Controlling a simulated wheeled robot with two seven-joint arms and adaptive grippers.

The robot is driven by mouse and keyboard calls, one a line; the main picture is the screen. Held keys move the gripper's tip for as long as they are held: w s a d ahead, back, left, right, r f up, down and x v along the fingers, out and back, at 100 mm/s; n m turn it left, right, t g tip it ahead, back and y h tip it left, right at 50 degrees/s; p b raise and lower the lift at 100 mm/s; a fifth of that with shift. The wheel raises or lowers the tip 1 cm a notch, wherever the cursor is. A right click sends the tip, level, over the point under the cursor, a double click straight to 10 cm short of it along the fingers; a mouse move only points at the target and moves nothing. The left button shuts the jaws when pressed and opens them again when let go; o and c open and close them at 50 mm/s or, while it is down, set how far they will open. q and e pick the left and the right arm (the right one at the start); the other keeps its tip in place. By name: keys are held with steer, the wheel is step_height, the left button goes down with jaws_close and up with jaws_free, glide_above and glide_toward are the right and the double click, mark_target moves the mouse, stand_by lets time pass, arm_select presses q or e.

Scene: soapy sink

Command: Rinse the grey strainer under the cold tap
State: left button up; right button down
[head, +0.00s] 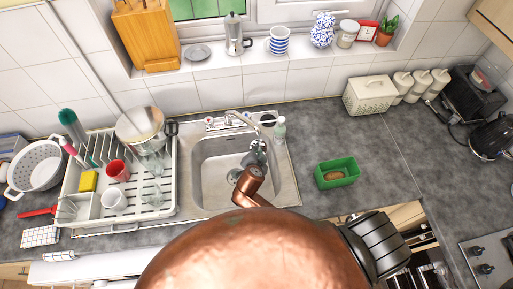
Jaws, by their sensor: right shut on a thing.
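My right gripper (257,151) is over the right side of the steel sink, just below the end of the tap's spout (241,118). It is shut on a small grey thing that appears to be the grey strainer; the gripper and its small size make the outline hard to read. The round drain (235,177) shows in the basin (212,180), left of the gripper. A tap handle (209,123) stands left of the spout; the handle on the right side is too small to read clearly. I cannot tell whether water runs. My left gripper is not in view.
A white dish rack (160,208) with a pot (140,125), red cup (117,170) and glasses stands left of the sink. A pale colander (38,160) is farther left.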

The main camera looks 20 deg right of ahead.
steer(key=shift+w+a, duration=0.2)
steer(key=shift+a, duration=0.3)
steer(key=s+a, duration=0.3)
steer(key=s, duration=0.4)
steer(key=shift+s+a, duration=0.15)
steer(key=shift+a, duration=0.05)
stand_by(0.4)
stand_by(0.9)
